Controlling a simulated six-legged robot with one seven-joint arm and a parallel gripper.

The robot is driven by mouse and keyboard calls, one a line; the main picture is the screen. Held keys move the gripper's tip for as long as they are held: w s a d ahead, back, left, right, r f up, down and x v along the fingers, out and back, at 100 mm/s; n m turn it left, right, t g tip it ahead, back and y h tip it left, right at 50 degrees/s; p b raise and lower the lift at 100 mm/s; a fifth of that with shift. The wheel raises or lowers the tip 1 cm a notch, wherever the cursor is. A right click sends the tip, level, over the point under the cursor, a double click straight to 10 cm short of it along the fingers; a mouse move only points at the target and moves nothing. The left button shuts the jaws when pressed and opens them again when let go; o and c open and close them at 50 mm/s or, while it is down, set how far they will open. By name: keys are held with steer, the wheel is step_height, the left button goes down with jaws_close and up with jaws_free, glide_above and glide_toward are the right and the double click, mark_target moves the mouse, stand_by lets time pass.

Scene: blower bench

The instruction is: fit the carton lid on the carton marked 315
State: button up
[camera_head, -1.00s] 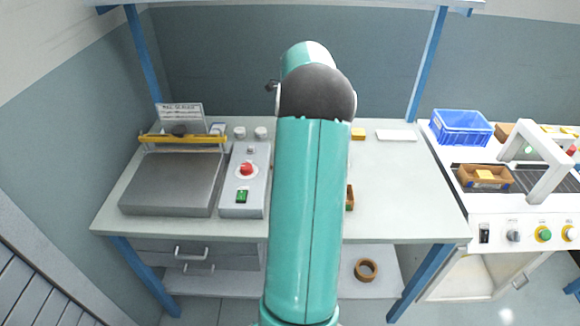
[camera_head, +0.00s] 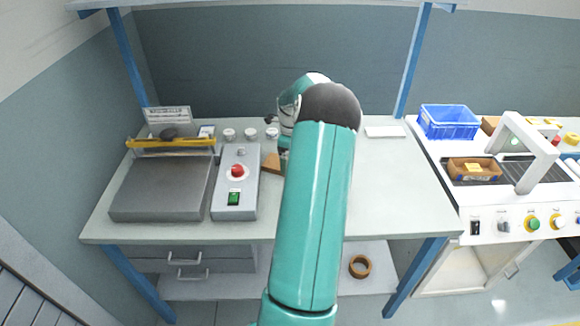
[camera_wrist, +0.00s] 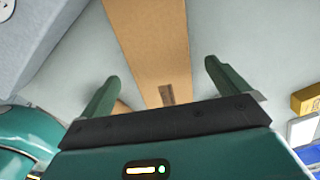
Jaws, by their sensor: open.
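In the wrist view my gripper (camera_wrist: 162,68) is open, with its two green fingers apart. A long brown cardboard piece (camera_wrist: 148,38) with a small dark mark lies beyond and between the fingers; I cannot tell whether they touch it. I cannot tell whether it is the carton lid or a carton. In the head view a brown cardboard corner (camera_head: 271,163) shows left of my arm, beside the control box; my arm hides the rest. No marking 315 is readable in any view.
A grey plate sealer (camera_head: 160,188) and a control box (camera_head: 236,185) with a red button stand on the left. White round caps (camera_head: 250,134) stand behind. A blue crate (camera_head: 448,121) and an open carton (camera_head: 474,170) stand on the right machine.

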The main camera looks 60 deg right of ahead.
step_height(320, 180, down, 3)
steer(key=shift+w+r, duration=0.1)
steer(key=shift+r, duration=0.05)
steer(key=c, duration=1.1)
steer(key=shift+r, duration=0.1)
steer(key=shift+c, duration=0.2)
